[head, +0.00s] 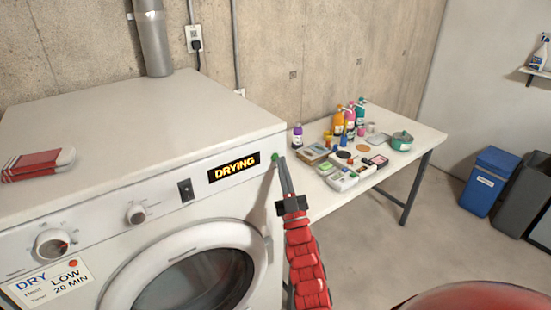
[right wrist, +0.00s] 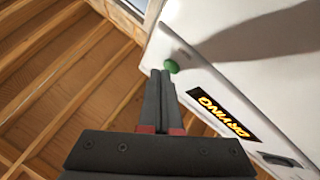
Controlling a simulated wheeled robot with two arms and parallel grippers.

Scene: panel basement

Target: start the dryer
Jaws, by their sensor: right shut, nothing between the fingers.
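The white dryer (head: 150,130) fills the left of the head view. Its display (head: 233,167) is lit and reads DRYING; the display also shows in the right wrist view (right wrist: 226,116). A green button (head: 274,157) sits right of the display, and it also shows in the right wrist view (right wrist: 172,66). My right gripper (head: 281,163) is shut and empty, its tips at or very close to the button; I cannot tell whether they touch. Two knobs (head: 52,242) (head: 136,213) and a dark switch (head: 186,190) are on the panel. The round door (head: 190,275) looks shut. My left gripper is not in view.
A card (head: 48,283) on the dryer reads DRY, LOW, 20 MIN. Folded red cloth (head: 38,164) lies on top. A white table (head: 420,132) with bottles and small boxes stands to the right. Blue (head: 488,182) and dark (head: 525,195) bins stand farther right. Floor between is clear.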

